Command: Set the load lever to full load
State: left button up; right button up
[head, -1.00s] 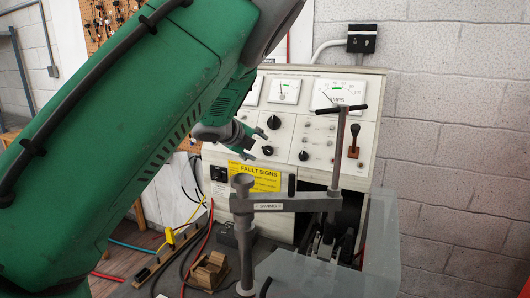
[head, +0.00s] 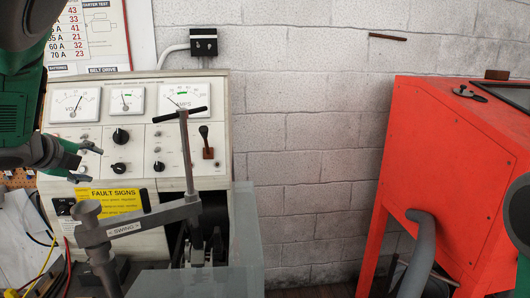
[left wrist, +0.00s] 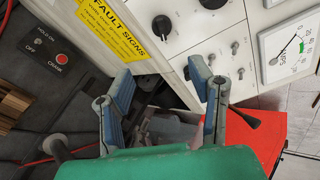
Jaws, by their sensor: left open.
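The load lever (head: 206,142), a black handle on a brown base, stands upright at the right of the test bench's panel, under the AMPS meter (head: 183,97). In the left wrist view, a dark handle (left wrist: 243,118) beside the right finger looks like this lever. My left gripper (head: 87,162) is open and empty in front of the panel's left side in the head view. Its two fingers are spread wide in the left wrist view (left wrist: 163,98), with nothing held between them. My right gripper is not in view.
A grey swing arm (head: 135,225) with an upright T-handle (head: 184,125) stands in front of the panel. A clear guard (head: 247,240) covers the bench's right side. A red cabinet (head: 450,165) stands at right. Bare wall lies between.

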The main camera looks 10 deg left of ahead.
aim_at(203, 130)
jog(key=k+l, duration=0.1)
jog(key=k, duration=0.4)
jog(key=k+l, duration=0.15)
jog(key=k, duration=0.35)
